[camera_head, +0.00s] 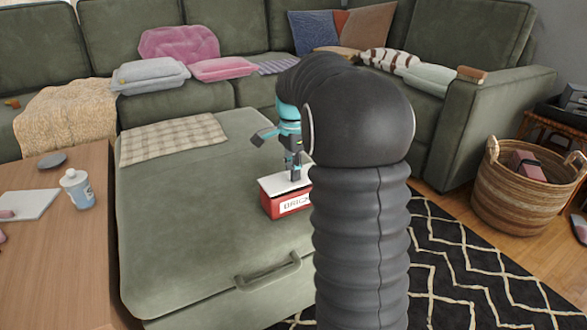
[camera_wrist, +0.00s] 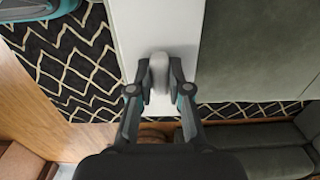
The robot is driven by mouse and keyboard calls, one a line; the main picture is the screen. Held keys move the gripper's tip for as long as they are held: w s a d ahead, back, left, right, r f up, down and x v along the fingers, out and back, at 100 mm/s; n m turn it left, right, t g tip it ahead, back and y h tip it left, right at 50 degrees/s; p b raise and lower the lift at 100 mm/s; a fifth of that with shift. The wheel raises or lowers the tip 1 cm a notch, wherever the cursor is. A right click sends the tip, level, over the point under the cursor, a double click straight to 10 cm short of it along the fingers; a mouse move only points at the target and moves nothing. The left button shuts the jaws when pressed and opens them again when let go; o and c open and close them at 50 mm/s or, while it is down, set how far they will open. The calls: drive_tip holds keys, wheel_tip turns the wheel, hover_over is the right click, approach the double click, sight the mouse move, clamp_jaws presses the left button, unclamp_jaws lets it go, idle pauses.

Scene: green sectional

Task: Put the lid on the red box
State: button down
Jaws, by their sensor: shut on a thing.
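The red box (camera_head: 287,204) with a white label stands on the green ottoman's front right part. The white lid (camera_head: 272,185) is directly over the box's top, roughly lined up with it; I see no clear gap, but part of the right side is hidden behind my arm. My gripper (camera_head: 295,177) points down onto the lid from above. In the wrist view my gripper (camera_wrist: 159,88) is shut on the lid's grey handle (camera_wrist: 159,73), with a finger on each side. The white lid (camera_wrist: 158,25) hides the box there.
The green ottoman (camera_head: 190,225) has free room left of the box, and a checked cloth (camera_head: 172,138) at its back left. A wooden table (camera_head: 60,265) with a bottle (camera_head: 77,189) is at left. A wicker basket (camera_head: 520,205) stands right on the floor.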

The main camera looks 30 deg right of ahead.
drive_tip(key=shift+f, duration=0.55)
idle(1.4)
drive_tip(key=c, duration=0.5)
unclamp_jaws()
drive_tip(key=shift+c, duration=0.2)
drive_tip(key=shift+r, duration=0.1)
drive_tip(key=shift+r+p, duration=3.35)
drive_tip(key=shift+r, duration=0.1)
clamp_jaws()
